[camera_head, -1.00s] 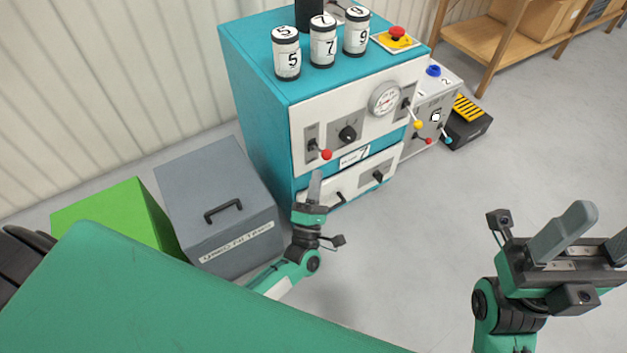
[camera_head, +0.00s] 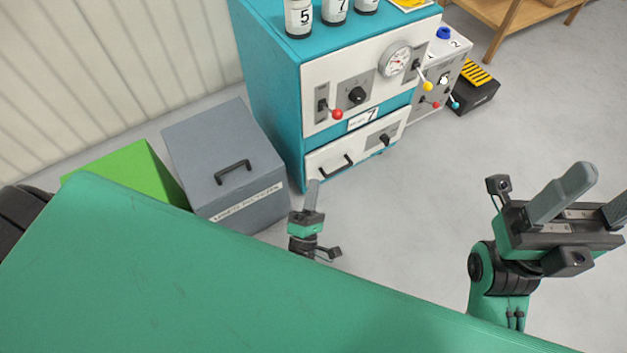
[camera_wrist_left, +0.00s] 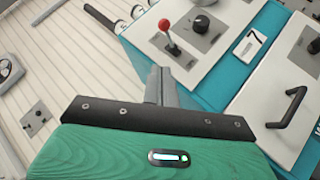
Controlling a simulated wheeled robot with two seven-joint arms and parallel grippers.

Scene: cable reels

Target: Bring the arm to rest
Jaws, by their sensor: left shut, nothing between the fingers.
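My left gripper (camera_head: 313,190) is shut and empty, its fingers pointing up in the picture below the teal cabinet's drawer; I cannot tell from the head view whether they touch it. In the left wrist view its closed fingers (camera_wrist_left: 160,86) show together in front of the cabinet's panel. My own green body part hides most of the left arm. My right gripper (camera_head: 592,198) is open and empty at the right, above clear floor, its fingers apart and one partly cut by the picture edge.
The teal cabinet (camera_head: 272,75) has a red-knobbed lever (camera_head: 337,114), a gauge (camera_head: 396,60) and a handled drawer (camera_head: 335,167). A grey lidded box (camera_head: 215,150) and a green box (camera_head: 125,172) stand left. A black-yellow box (camera_head: 475,90) lies behind right. The floor (camera_head: 430,200) between is clear.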

